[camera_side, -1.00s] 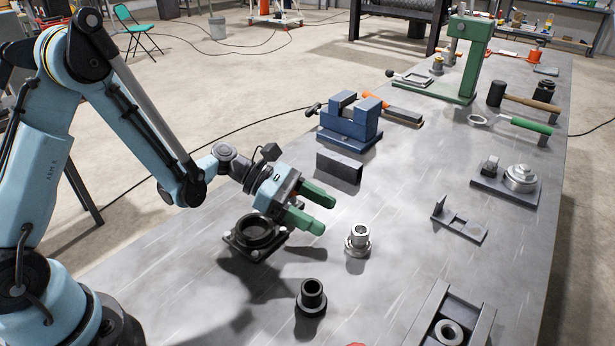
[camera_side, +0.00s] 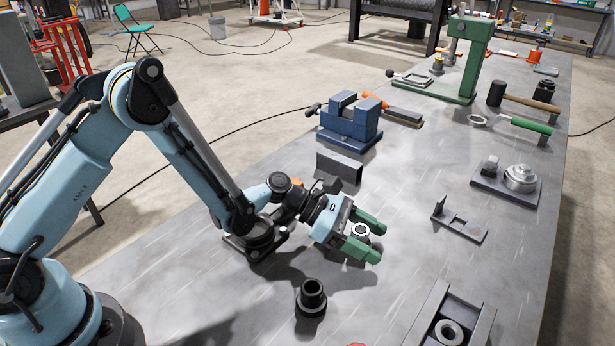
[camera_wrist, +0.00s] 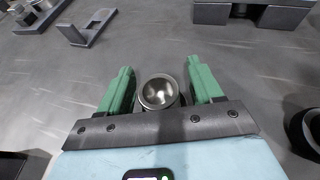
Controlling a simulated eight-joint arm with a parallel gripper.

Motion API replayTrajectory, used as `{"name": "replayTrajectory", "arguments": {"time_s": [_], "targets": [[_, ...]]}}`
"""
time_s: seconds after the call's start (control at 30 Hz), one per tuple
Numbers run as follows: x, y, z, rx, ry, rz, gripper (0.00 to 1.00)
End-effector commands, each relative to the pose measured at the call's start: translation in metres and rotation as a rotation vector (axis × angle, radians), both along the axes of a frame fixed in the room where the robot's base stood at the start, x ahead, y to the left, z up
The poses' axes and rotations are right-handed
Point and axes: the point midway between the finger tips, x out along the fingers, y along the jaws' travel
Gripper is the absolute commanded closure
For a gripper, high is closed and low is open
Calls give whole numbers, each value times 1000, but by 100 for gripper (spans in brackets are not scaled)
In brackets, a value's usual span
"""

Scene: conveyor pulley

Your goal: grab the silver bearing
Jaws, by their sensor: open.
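The silver bearing (camera_side: 361,230), a flanged sleeve with a round bore, stands upright on the metal bench. My gripper (camera_side: 377,243) is open, low over the bench, with its two green fingers on either side of the bearing. In the wrist view the bearing (camera_wrist: 158,92) sits between the fingers of my gripper (camera_wrist: 159,66), near the palm bar, with a narrow gap showing on each side. Its lower part is hidden by my gripper in both views.
A black flanged bushing (camera_side: 311,297) stands nearby toward the front. A black square-based housing (camera_side: 262,243) is partly behind my arm. A grey channel block (camera_side: 478,311) holding a ring is at front right. A small bracket (camera_side: 460,222) lies right; a blue vise (camera_side: 349,122) stands behind.

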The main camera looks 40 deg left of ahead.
Motion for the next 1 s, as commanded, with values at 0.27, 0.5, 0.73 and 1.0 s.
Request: {"name": "replayTrajectory", "arguments": {"time_s": [0.27,0.5,0.73,1.0], "targets": [[0,0,0,0,0,0,47],[0,0,0,0,0,0,84],[0,0,0,-1,0,0,100],[0,0,4,-1,0,0,100]]}}
